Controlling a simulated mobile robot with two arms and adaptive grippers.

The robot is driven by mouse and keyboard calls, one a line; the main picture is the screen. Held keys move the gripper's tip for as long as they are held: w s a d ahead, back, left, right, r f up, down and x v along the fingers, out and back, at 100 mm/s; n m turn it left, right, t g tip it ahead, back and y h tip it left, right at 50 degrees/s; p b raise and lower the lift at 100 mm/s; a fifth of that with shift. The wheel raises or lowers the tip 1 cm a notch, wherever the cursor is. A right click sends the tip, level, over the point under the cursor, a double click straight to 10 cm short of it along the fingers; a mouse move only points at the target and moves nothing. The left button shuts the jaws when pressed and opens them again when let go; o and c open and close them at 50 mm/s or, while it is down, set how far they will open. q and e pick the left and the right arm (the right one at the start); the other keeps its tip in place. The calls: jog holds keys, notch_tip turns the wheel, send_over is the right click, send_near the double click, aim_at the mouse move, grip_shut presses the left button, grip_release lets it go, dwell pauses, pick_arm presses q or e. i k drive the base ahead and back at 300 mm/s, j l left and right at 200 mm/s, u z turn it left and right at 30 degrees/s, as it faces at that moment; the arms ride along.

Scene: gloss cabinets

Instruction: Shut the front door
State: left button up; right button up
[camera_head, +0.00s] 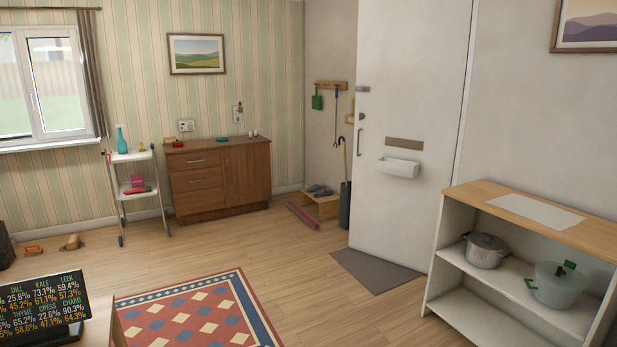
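The front door (415,90) is a tall white panel right of centre, its top cut off by the frame. It has a letter slot (404,144), a white letter basket (399,168), a slim pull handle (358,141) and a lock (362,89) near its left edge. That edge stands in front of the far wall with no frame visible beside it, so the door appears open into the room. The doorway behind it is hidden, so I cannot tell how wide the gap is. Neither gripper is in view.
A grey doormat (376,270) lies at the door's foot. A shelf unit (447,235) with pots stands close on the right. An umbrella stand (345,205) and shoe bench (326,207) are left of the door. Floor between the rug (205,310) and mat is clear.

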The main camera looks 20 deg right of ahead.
aim_at(411, 55)
jog(key=i+l+z, duration=0.3)
jog(key=i, duration=0.25)
jog(key=i+l+z, duration=0.3)
jog(key=i, duration=0.25)
jog(key=i+z, duration=0.3)
jog(key=i, duration=0.25)
